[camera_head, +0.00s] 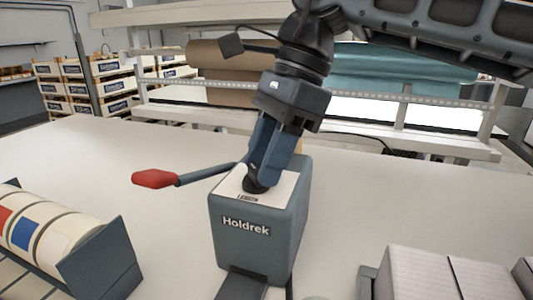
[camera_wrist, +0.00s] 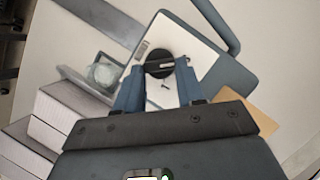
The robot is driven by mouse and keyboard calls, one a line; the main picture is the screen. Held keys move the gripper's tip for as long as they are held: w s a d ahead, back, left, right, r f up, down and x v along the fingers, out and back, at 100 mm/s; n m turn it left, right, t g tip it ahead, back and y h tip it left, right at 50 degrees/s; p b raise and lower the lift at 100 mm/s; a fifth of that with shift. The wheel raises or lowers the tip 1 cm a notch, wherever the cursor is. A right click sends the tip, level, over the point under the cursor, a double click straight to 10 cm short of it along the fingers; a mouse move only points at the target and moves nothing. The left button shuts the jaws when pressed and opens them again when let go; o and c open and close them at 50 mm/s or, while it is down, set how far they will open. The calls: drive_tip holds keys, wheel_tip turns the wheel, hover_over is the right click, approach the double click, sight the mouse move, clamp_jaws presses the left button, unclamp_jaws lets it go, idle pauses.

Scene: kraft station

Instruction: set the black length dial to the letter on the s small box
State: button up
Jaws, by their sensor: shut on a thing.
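The black length dial (camera_wrist: 159,64) sits on the white top plate (camera_wrist: 185,38) of a blue-grey dispenser marked "Holdrek" (camera_head: 253,243). My gripper (camera_head: 258,183) reaches down onto the dial from above. In the wrist view the gripper (camera_wrist: 159,72) has a blue finger on each side of the dial and is shut on it. A light pointer line shows on the dial. One small mark like a "1" shows on the plate below it; other dial letters are hidden or too small to read. I cannot make out a small box marked s.
A red-tipped lever (camera_head: 155,179) sticks out left from the dispenser. A rack of label rolls (camera_head: 100,262) stands at the left front. Pale boxes (camera_head: 430,275) stand at the right front. The white table (camera_head: 100,150) is clear behind the rack.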

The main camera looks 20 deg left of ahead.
drive_tip(key=shift+w+n, duration=0.1)
drive_tip(key=shift+n, duration=0.2)
drive_tip(key=o, duration=1)
drive_tip(key=shift+o, duration=0.2)
drive_tip(key=v, duration=0.7)
drive_tip(key=shift+r, duration=0.4)
drive_tip(key=shift+w, duration=0.1)
